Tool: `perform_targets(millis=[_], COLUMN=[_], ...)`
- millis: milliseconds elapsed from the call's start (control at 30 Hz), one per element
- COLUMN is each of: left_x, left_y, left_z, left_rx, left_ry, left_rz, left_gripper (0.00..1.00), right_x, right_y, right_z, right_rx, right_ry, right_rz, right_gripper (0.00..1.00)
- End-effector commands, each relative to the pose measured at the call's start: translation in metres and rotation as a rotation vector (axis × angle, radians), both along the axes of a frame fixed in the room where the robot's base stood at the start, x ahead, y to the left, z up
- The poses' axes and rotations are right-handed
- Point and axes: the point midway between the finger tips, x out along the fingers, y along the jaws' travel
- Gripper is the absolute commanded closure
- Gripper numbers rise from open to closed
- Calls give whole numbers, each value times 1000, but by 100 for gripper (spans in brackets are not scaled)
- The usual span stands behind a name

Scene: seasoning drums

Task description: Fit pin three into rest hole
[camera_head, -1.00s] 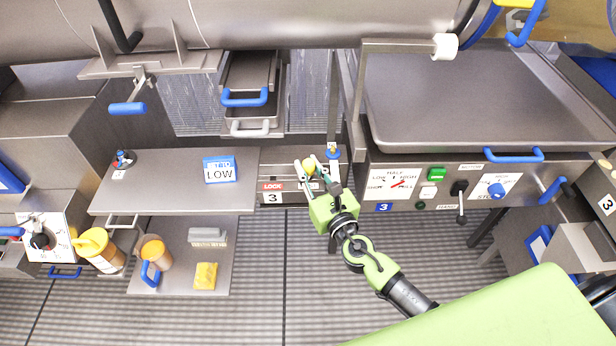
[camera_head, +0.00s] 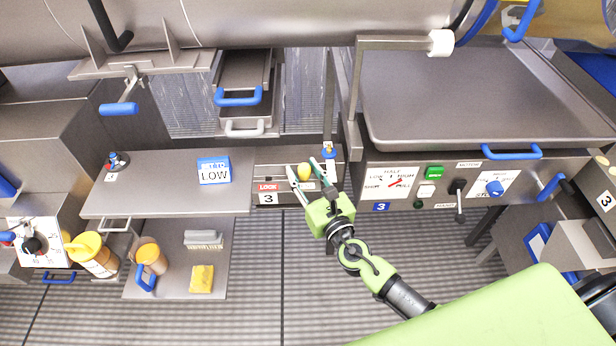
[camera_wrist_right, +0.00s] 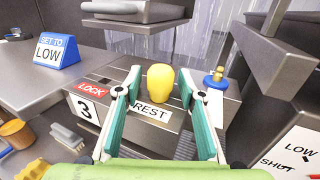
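A yellow knob, seemingly the top of pin three (camera_head: 305,171), stands upright on the grey lock box (camera_head: 268,168) marked LOCK and 3. In the right wrist view the yellow knob (camera_wrist_right: 160,84) is just behind the REST label (camera_wrist_right: 152,112). Its shank and the rest hole are hidden, so I cannot tell how deep it sits. My right gripper (camera_head: 303,166) is open, with one finger on each side of the knob and visible gaps to it. My left gripper is not in view.
A blue LOW sign (camera_head: 214,171) stands on the shelf to the left. A control panel (camera_head: 400,185) and a large tray (camera_head: 480,100) are close on the right.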

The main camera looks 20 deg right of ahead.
Motion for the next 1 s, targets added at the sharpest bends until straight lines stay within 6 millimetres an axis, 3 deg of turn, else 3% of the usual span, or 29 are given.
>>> perform_targets(millis=[167,600,800,1000], left_x=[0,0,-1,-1], left_y=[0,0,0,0], left_z=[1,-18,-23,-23], left_rx=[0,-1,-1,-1], left_ry=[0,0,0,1], left_rz=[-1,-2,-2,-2], left_gripper=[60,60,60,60], right_x=[-13,-98,-116,-119], right_y=[-1,-11,-13,-13], right_z=[1,0,2,4], right_rx=[0,-1,0,1], right_ry=[2,2,0,-1], right_rz=[1,1,0,0], right_gripper=[64,64,64,64])
